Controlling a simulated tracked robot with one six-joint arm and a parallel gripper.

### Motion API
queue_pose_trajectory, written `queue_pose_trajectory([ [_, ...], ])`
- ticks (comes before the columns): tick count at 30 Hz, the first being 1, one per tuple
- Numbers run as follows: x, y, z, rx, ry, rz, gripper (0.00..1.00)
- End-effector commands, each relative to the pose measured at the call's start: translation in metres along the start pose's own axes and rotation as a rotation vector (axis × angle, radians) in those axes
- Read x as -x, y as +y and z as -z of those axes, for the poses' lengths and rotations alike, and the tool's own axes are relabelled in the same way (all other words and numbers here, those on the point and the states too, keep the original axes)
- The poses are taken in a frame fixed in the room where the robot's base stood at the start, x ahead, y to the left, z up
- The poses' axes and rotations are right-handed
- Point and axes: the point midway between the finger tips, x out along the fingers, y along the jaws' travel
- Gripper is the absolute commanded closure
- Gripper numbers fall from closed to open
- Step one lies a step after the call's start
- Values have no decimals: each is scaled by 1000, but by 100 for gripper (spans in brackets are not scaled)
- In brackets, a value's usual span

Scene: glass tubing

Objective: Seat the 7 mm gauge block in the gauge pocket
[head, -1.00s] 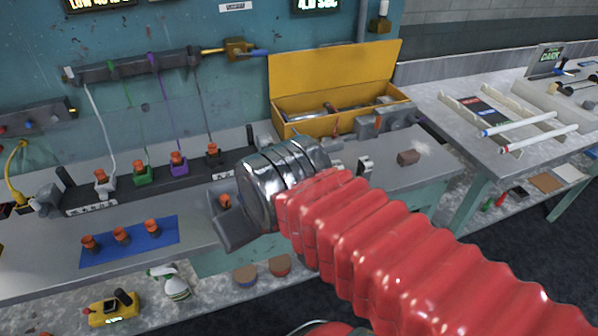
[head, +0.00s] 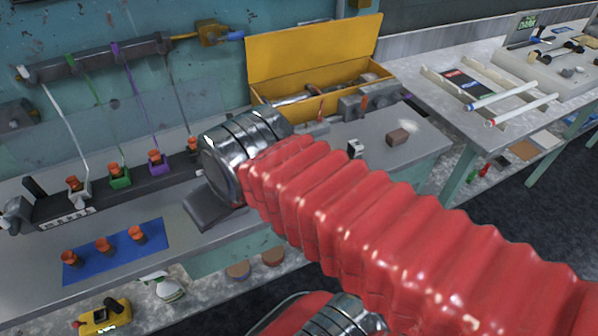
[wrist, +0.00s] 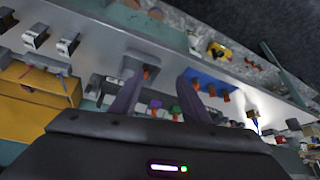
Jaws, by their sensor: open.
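My gripper (wrist: 163,76) is open, its two dark fingers apart, with no object seen held between them. A grey fixture with an orange piece (wrist: 146,73) shows beyond the left finger, apart as far as I can tell. A small pale block with a dark face (head: 355,149) stands on the bench right of my arm. Similar blocks (wrist: 67,43) show at the wrist view's upper left. I cannot tell which is the 7 mm gauge block, nor make out the gauge pocket.
A yellow open box (head: 320,72) stands at the back of the bench. A brown block (head: 397,137) lies near its right end. A blue mat (head: 118,249) with several orange-topped pieces lies at left. Coloured tubes run to a dark rack (head: 125,197). Glass tubes (head: 503,96) lie on the right table.

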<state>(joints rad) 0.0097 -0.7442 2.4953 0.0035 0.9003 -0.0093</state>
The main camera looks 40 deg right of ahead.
Motion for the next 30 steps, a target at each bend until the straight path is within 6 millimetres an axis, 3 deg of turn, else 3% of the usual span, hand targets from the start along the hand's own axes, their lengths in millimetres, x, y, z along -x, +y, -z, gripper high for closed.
queue_pose_trajectory([
  [5,-6,14,9,-24,-17,-16,55],
  [11,-17,52,25,-66,-44,-42,55],
  [20,-34,129,39,-135,-77,-73,55],
  [30,-49,226,31,-217,-96,-102,55],
])
